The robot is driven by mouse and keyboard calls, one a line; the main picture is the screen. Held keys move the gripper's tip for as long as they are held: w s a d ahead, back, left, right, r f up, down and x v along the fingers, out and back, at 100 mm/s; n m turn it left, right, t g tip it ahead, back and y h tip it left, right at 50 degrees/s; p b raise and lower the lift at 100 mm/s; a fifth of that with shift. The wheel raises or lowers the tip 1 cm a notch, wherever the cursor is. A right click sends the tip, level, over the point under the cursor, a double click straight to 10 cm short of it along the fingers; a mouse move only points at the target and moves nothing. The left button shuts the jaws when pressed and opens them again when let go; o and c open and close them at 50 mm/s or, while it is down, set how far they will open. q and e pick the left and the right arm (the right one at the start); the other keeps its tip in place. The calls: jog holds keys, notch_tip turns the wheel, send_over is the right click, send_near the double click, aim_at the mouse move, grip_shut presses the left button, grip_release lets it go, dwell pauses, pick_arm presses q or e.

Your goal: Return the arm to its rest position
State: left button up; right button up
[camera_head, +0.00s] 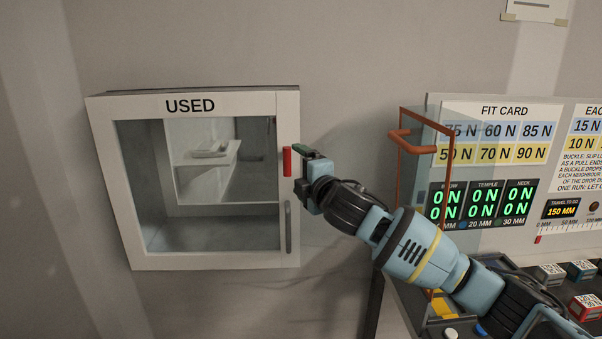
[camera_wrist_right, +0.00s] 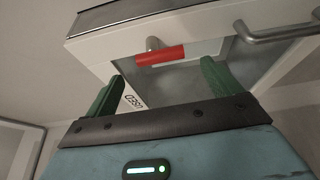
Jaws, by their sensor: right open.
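My right gripper (camera_head: 301,165) is in front of the right edge of the white wall cabinet marked USED (camera_head: 190,105), close to its red catch (camera_head: 287,161). In the right wrist view the open green fingers (camera_wrist_right: 160,88) are apart with nothing between them, and the red catch (camera_wrist_right: 160,57) lies beyond them. The cabinet's glazed door looks shut. A small pale object (camera_head: 210,152) rests on a shelf inside. My right arm reaches in from the lower right. My left gripper is not in view.
A grey bar handle (camera_head: 288,227) is on the cabinet's right side. Several small boxes (camera_head: 583,306) sit on the bench at lower right. The wall left of the cabinet is bare.

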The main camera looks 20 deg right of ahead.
dwell(0.4)
jog(key=s+a+f+m+g+y, duration=0.1)
jog(key=s+a+f+m+g, duration=0.3)
jog(key=f, duration=0.6)
jog(key=s+a+f+m+t+y, duration=0.1)
jog(key=s+f, duration=0.5)
jog(key=f, duration=0.4)
jog(key=s+a+f+m+g+y, duration=0.1)
jog(key=s+a+f+m+g, duration=0.2)
jog(key=f, duration=0.7)
jog(key=s+d+f+m+h, duration=0.1)
jog(key=s+f+m, duration=0.2)
jog(key=s+f, duration=0.3)
jog(key=s+d+f+m+g+h, duration=0.1)
jog(key=s+f, duration=0.6)
jog(key=s, duration=0.8)
jog(key=s+d+f+m+g+h, duration=0.1)
jog(key=s+d+f+m, duration=0.2)
jog(key=s, duration=0.8)
notch_tip(320, 180, down, 4)
jog(key=shift+s+d+r+m, duration=0.1)
jog(key=shift+s+d+m, duration=0.1)
jog(key=shift+m, duration=0.9)
